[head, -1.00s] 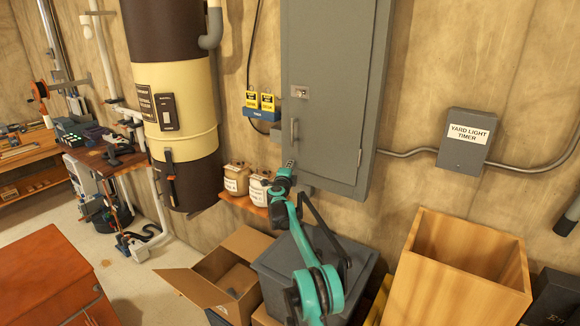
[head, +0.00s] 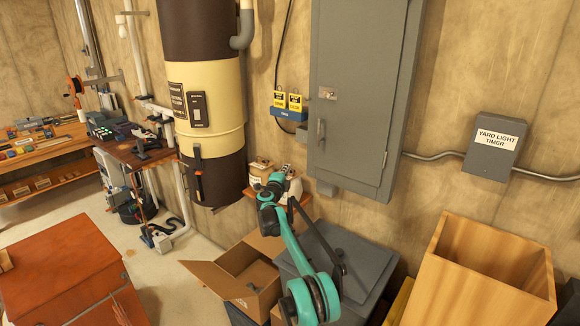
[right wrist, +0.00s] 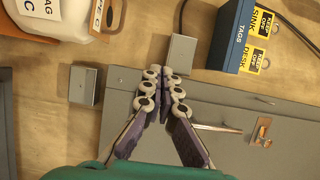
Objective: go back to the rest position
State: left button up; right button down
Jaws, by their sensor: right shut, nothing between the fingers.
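My right gripper (head: 287,168) is at the end of my teal arm in the head view, in front of the shelf with jars and left of the grey cabinet's lower edge. In the right wrist view its fingers (right wrist: 165,72) are shut, tips together, with nothing between them. Beyond the fingers there are the grey cabinet (right wrist: 225,125) and the wall. My left gripper is not in view.
The grey wall cabinet (head: 355,90) is close to the right gripper. Jars (head: 261,171) stand on a small shelf behind it. Below are an open cardboard box (head: 235,280), a grey bin (head: 345,260) and a tall wooden box (head: 480,270). A red cabinet (head: 60,260) stands at lower left.

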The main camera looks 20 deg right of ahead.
jog(key=s+a+r+n+t+y+b, duration=0.1)
jog(key=s+a+r+n+t+y, duration=0.15)
jog(key=a+r+n, duration=0.35)
jog(key=s+a+r+n+t+y+b, duration=0.1)
jog(key=s+a+r+n+t+y, duration=0.2)
jog(key=r, duration=0.4)
jog(key=s+a+r+n+g+y+b, duration=0.25)
jog(key=s+a+n+y, duration=0.5)
jog(key=s+a, duration=0.45)
jog(key=s+a+f+n+g+b, duration=0.1)
jog(key=s+f+n+g, duration=0.2)
jog(key=s+f, duration=0.55)
jog(key=s+a+f+n+g+b, duration=0.1)
jog(key=s+a+f+n+g, duration=0.15)
jog(key=s, duration=1.05)
jog(key=s+d+f+n+g+h, duration=0.1)
jog(key=s+d+f+g, duration=0.1)
jog(key=s+f, duration=0.8)
jog(key=s+d+f+n+g+h+b, duration=0.1)
jog(key=s+d+f+n+g, duration=0.1)
jog(key=s+f, duration=0.8)
jog(key=s+d+g, duration=0.1)
jog(key=s, duration=0.3)
jog(key=shift+s+d, duration=0.15)
jog(key=shift+s, duration=0.05)
